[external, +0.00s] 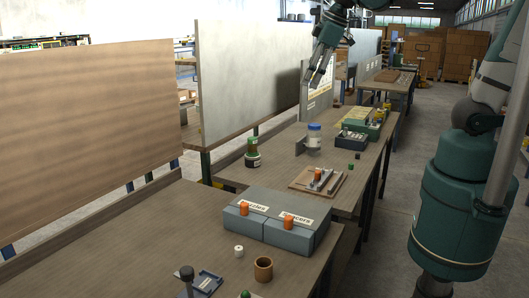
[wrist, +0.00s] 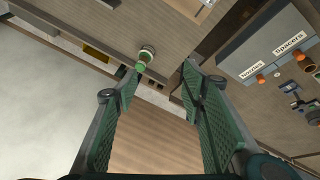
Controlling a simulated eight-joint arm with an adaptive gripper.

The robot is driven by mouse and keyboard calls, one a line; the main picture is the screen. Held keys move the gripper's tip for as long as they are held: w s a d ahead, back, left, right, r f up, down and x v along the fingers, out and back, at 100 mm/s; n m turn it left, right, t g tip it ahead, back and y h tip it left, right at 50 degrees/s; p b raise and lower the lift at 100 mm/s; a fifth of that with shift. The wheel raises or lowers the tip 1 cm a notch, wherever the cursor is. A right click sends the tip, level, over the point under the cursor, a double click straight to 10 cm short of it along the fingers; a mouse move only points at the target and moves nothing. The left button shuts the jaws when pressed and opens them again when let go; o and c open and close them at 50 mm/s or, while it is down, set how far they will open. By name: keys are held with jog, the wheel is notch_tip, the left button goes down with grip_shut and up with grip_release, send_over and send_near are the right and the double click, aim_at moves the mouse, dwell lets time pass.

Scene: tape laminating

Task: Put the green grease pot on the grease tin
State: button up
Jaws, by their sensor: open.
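A small green pot (external: 253,144) with a brownish body appears to stand on a dark tin with a pale band (external: 252,161), upright, near the left edge of the middle table. They look like the grease pot and grease tin. In the wrist view the green pot (wrist: 141,67) and the pale-rimmed tin (wrist: 148,50) overlap just beyond the fingertips; whether they touch is hard to tell. My gripper (external: 318,78) is open and empty, high above the table, to the right of and apart from the pot. Its fingers also frame the wrist view (wrist: 160,70).
A blue-lidded jar (external: 314,136) stands right of the tin beside a grey bracket. A wooden tray (external: 316,182) lies nearer. Grey bins (external: 283,233) with orange knobs sit on the front table. A pale upright panel (external: 250,75) stands behind.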

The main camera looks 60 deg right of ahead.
jog(key=s+f+m+t, duration=0.1)
jog(key=s+m, duration=0.4)
jog(key=s, duration=0.9)
jog(key=shift+s+a+f+m+t, duration=0.2)
jog(key=shift+a+f+m+t, duration=0.2)
jog(key=shift+t, duration=0.4)
